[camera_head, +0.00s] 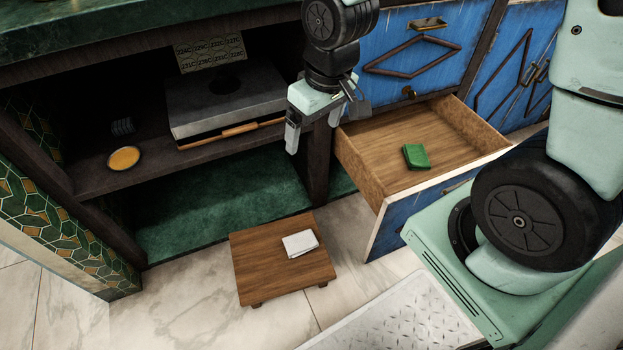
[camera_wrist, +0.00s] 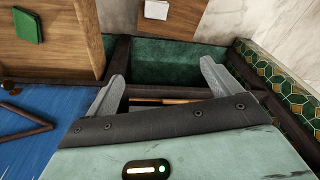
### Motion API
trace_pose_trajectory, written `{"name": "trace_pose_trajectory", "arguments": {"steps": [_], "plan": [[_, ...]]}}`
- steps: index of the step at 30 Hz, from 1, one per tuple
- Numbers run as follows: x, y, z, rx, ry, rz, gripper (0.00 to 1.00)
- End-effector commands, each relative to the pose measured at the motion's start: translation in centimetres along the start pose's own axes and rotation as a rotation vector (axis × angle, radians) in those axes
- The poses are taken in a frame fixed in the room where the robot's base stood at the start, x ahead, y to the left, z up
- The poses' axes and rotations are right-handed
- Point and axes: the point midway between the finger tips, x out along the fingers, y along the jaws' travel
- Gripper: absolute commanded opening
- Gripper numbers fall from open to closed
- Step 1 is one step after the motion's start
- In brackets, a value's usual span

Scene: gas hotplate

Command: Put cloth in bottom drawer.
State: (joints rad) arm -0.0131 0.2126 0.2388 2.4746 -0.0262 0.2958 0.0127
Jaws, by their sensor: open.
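A white folded cloth (camera_head: 300,243) lies on a low wooden stool (camera_head: 262,270) on the floor. It also shows at the top of the wrist view (camera_wrist: 156,10). A green folded cloth (camera_head: 416,156) lies inside the open bottom drawer (camera_head: 385,150); it shows at the upper left of the wrist view (camera_wrist: 27,25). My gripper (camera_head: 315,130) hangs in front of the cabinet post, left of the drawer and above and behind the stool. Its two fingers (camera_wrist: 163,88) are apart with nothing between them.
A grey hotplate (camera_head: 225,100) with a wooden-handled front sits on the shelf at left, beside a yellow round dish (camera_head: 124,158). A blue closed drawer (camera_head: 410,50) is above the open one. The green lower shelf (camera_head: 215,205) is bare. Marble floor lies around the stool.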

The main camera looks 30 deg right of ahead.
Motion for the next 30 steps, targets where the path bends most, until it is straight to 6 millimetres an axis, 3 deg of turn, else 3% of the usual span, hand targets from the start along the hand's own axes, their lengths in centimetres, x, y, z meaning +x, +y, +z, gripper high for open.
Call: {"name": "trace_pose_trajectory", "arguments": {"steps": [1,3,6,9,13,23,26,30], "plan": [[-1.9,-3.8,1.4,-0.095,-0.017,-0.014,0.9],[-3.8,-7.6,4.0,-0.194,-0.056,-0.027,0.9],[-5.9,-11.1,7.5,-0.306,-0.101,-0.037,0.9],[-7.2,-12.8,9.9,-0.377,-0.13,-0.04,0.9],[-7.8,-13.5,11.2,-0.413,-0.147,-0.04,0.9],[-8.0,-13.5,11.2,-0.412,-0.149,-0.04,0.9],[-9.0,-13.6,11.0,-0.411,-0.148,-0.04,0.9],[-11.9,-13.7,10.5,-0.411,-0.148,-0.04,0.9]]}}
